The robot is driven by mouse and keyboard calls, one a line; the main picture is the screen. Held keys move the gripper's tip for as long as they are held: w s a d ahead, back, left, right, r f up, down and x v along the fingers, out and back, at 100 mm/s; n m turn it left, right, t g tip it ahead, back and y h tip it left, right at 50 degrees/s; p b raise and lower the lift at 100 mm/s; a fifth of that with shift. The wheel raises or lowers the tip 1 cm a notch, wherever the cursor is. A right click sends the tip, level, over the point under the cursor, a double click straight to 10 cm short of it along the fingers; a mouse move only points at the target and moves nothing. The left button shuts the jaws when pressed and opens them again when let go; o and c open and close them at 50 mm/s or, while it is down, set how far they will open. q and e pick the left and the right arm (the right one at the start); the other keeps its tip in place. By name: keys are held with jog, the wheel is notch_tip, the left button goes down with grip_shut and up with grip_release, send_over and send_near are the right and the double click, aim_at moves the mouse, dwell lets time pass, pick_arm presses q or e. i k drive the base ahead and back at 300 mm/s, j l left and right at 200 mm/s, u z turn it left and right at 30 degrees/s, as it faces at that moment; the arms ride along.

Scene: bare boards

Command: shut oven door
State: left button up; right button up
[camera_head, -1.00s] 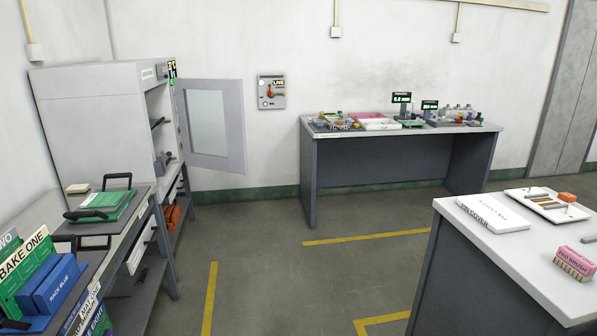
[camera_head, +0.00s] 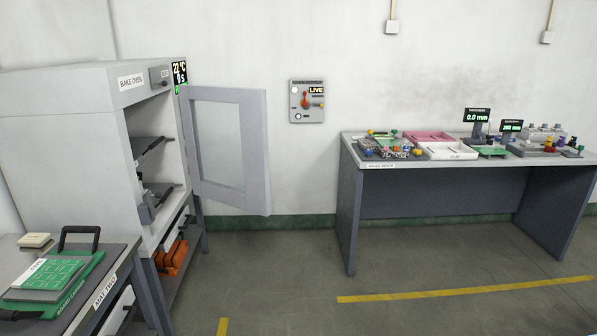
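The bake oven (camera_head: 60,160) is a white cabinet on a stand at the left of the head view. Its door (camera_head: 229,145), a pale frame with a glass pane, stands wide open, swung out to the right from the oven's right front edge. The oven's inside shows, with dark-handled items (camera_head: 152,146) on its shelves. Neither of my grippers is in view.
A bench (camera_head: 40,255) with green boards (camera_head: 52,275) stands at the front left. A grey table (camera_head: 349,215) with trays and small parts stands along the back wall at right. A wall switch panel (camera_head: 306,101) reads LIVE. The floor (camera_head: 290,290) between is clear, with yellow lines.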

aim_at(256, 198)
jog(key=i, duration=1.9)
jog(key=i+l+u, duration=0.1)
jog(key=i+u, duration=0.35)
jog(key=i+l+u, duration=0.3)
jog(key=i+u, duration=0.15)
jog(key=i+l+u, duration=1.05)
jog(key=l+u, duration=0.3)
jog(key=l, duration=0.25)
jog(key=i+l+u, duration=0.1)
jog(key=l+u, duration=0.35)
jog(key=l, duration=0.3)
